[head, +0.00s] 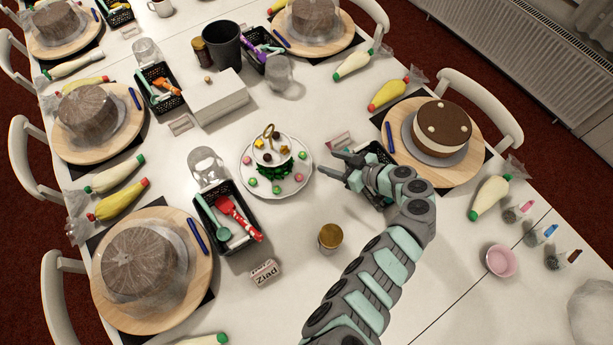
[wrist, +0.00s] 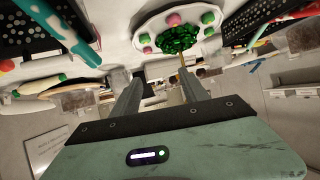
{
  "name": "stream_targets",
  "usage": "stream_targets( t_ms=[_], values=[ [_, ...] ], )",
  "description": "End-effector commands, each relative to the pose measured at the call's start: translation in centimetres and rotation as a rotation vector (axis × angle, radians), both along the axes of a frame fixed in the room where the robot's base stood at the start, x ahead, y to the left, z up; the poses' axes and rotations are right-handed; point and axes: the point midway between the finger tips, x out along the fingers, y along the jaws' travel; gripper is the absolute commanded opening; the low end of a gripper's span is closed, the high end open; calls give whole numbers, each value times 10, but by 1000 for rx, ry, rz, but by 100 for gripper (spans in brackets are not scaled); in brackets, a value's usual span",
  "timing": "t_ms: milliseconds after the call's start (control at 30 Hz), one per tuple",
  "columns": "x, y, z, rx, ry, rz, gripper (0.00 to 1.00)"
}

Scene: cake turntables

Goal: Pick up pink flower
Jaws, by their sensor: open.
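Small pink flowers (head: 299,177) and green ones sit around the lower plate of a white tiered stand (head: 245,170) near the table's middle. In the wrist view, pink flowers (wrist: 173,19) show on the white plate (wrist: 152,22) around a dark green cluster, beyond my fingertips. I cannot tell which pink flower the task means. My gripper (head: 328,163) is just right of the stand in the head view, apart from the flowers. Its two fingers (wrist: 160,78) are spread with nothing between them in the wrist view.
A gold-lidded jar (head: 331,237) stands in front of the stand. A black basket of tools (head: 229,218) and a clear glass (head: 207,168) are to its left. A white box (head: 212,100) and dark cup (head: 222,46) stand behind. The chocolate cake (head: 441,125) is at right.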

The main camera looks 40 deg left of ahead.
Motion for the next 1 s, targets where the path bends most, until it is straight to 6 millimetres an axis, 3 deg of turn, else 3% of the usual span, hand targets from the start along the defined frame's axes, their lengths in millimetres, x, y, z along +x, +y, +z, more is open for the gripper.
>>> stream_targets(
  t_ms=[33, 133, 433, 633, 1000],
  values=[
    [-12, 3, -19, 30, -3, 77, 52],
    [-29, 6, -31, 73, -11, 169, 52],
    [-43, 7, -81, 110, -17, 245, 52],
    [-46, 11, -90, 112, -18, 251, 52],
    [-56, 41, -101, 111, -13, 253, 52]
  ],
)
